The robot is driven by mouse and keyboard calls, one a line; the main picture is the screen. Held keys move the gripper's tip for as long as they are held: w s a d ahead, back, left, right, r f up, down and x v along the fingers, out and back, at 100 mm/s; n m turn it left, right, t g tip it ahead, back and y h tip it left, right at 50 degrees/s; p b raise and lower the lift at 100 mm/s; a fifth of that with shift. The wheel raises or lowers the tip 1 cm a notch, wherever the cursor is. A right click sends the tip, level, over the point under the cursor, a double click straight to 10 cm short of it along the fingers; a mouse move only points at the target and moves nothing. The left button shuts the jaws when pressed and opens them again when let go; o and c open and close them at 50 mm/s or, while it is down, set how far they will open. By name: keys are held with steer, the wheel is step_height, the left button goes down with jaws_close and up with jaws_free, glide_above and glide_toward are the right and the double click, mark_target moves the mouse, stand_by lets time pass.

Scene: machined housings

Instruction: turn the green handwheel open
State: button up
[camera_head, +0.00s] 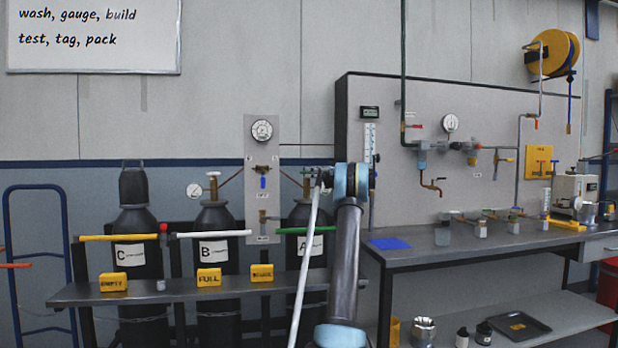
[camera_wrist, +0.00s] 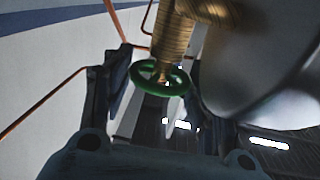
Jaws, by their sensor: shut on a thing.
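The green handwheel (camera_wrist: 140,84) shows in the wrist view as a ring below a brass valve body (camera_wrist: 172,32). My gripper (camera_wrist: 157,80) is shut on it, with a dark finger on each side of the wheel; the exact contact is hard to see. In the head view, my gripper (camera_head: 322,180) is at the top of the black cylinder A (camera_head: 303,218), to the right of the gauge panel (camera_head: 263,205).
Cylinders B (camera_head: 216,222) and C (camera_head: 136,225) stand to the left behind a low shelf (camera_head: 190,291). Copper pipes (camera_wrist: 45,100) run near my gripper. A large grey rounded surface (camera_wrist: 265,60) is close on the right. A workbench (camera_head: 470,242) stands right of my arm.

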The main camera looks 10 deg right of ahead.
steer(key=shift+w+r, duration=0.1)
steer(key=o, duration=1.1)
steer(key=shift+c, duration=0.2)
steer(key=shift+d, duration=0.15)
steer(key=d, duration=0.7)
steer(key=shift+s+d+f, duration=0.15)
steer(key=shift+s+f, duration=0.05)
steer(key=shift+s, duration=0.2)
